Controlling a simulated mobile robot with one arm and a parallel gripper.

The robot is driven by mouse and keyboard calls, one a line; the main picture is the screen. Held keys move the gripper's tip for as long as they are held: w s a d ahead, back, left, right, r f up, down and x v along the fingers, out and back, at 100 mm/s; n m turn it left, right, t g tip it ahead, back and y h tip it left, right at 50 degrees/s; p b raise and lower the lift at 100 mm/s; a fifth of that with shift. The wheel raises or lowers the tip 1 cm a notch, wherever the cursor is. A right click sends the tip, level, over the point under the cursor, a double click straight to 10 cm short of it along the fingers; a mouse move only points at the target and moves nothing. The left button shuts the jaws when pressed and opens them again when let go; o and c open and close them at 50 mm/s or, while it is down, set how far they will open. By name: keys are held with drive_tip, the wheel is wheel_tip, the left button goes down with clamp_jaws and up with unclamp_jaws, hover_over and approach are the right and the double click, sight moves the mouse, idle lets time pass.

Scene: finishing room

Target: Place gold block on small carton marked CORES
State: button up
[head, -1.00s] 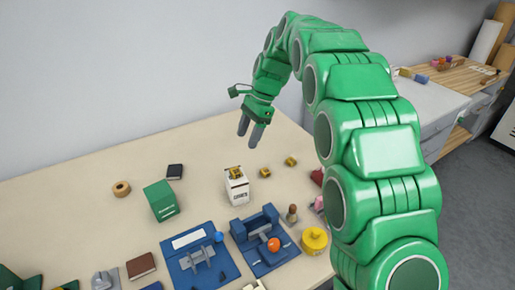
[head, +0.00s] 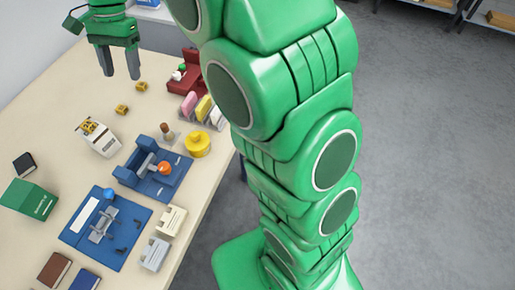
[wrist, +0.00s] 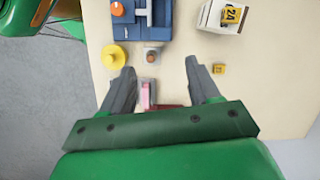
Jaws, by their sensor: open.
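The small white carton (head: 103,143) stands on the table in the head view, its lettering too small to read now. Gold material (head: 90,126) sits on its top; I cannot tell how many pieces. Two loose gold blocks lie on the table behind it, a nearer one (head: 122,109) and a farther one (head: 142,87). My gripper (head: 119,73) is open and empty, above the far part of the table. In the wrist view, the open jaws (wrist: 160,68) have a loose gold block (wrist: 219,69) just right of the right finger. The carton (wrist: 208,15) is at the upper right.
A blue fixture with an orange knob (head: 164,168), a yellow round container (head: 198,144) and a brown peg (head: 167,131) stand near the carton. A red holder (head: 187,81) and coloured pieces lie right of the blocks. A green box (head: 28,200) is at left.

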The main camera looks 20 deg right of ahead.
drive_tip(key=s+d+f+n, duration=0.1)
drive_tip(key=s+d+n, duration=0.1)
drive_tip(key=s+d, duration=0.5)
drive_tip(key=s+d+f+n+h, duration=0.1)
drive_tip(key=s+d, duration=0.6)
drive_tip(key=s, duration=0.7)
drive_tip(key=s+d+f+n+h, duration=0.1)
drive_tip(key=s+d+n, duration=0.2)
drive_tip(key=s+d, duration=0.5)
drive_tip(key=s, duration=0.3)
drive_tip(key=shift+s+f+n+t, duration=0.3)
drive_tip(key=shift+f+n, duration=0.05)
drive_tip(key=shift+n, duration=0.05)
